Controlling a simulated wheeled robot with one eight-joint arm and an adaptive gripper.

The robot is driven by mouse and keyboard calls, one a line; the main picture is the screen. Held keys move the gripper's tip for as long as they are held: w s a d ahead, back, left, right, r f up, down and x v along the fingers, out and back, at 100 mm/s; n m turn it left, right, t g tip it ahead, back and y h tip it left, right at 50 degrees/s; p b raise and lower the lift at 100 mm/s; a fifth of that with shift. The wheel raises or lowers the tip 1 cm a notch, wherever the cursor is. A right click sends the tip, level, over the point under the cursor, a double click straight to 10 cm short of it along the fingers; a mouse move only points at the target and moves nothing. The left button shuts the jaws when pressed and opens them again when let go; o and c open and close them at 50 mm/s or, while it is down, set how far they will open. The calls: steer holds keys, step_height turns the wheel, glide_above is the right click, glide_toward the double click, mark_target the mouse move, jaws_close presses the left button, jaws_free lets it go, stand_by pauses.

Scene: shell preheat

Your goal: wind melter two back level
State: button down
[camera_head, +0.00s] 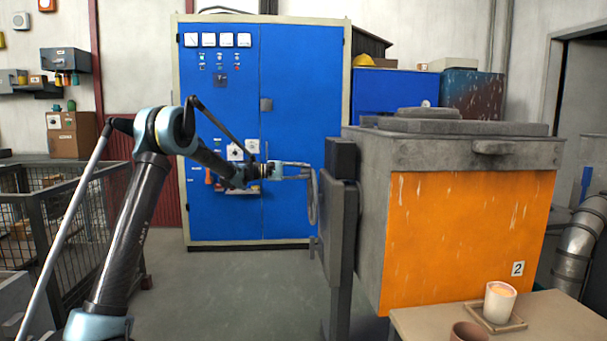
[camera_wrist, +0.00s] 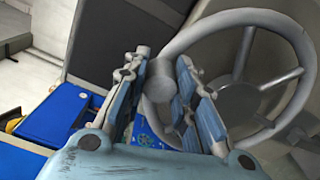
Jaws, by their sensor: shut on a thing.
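Melter two is the big orange box (camera_head: 450,235) with a grey top and a "2" plate (camera_head: 517,268) on its front. My gripper (camera_head: 306,171) is at the wheel's upper part. In the wrist view its fingers (camera_wrist: 163,72) stand on both sides of a grey knob (camera_wrist: 160,84) at the wheel's rim, shut on it. The fingers partly hide the knob and rim.
A wooden table (camera_head: 560,322) with a white cup (camera_head: 499,301) on a small tray and a brown cup (camera_head: 468,332) stands at front right. A blue cabinet (camera_head: 300,95) stands behind. A wire cage (camera_head: 50,225) is at left. The middle floor is clear.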

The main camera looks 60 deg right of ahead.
steer(key=shift+w+d, duration=0.1)
steer(key=shift+w, duration=0.25)
steer(key=c, duration=1.3)
jaws_free()
steer(key=shift+f, duration=0.1)
steer(key=shift+s, duration=0.1)
steer(key=v, duration=1.2)
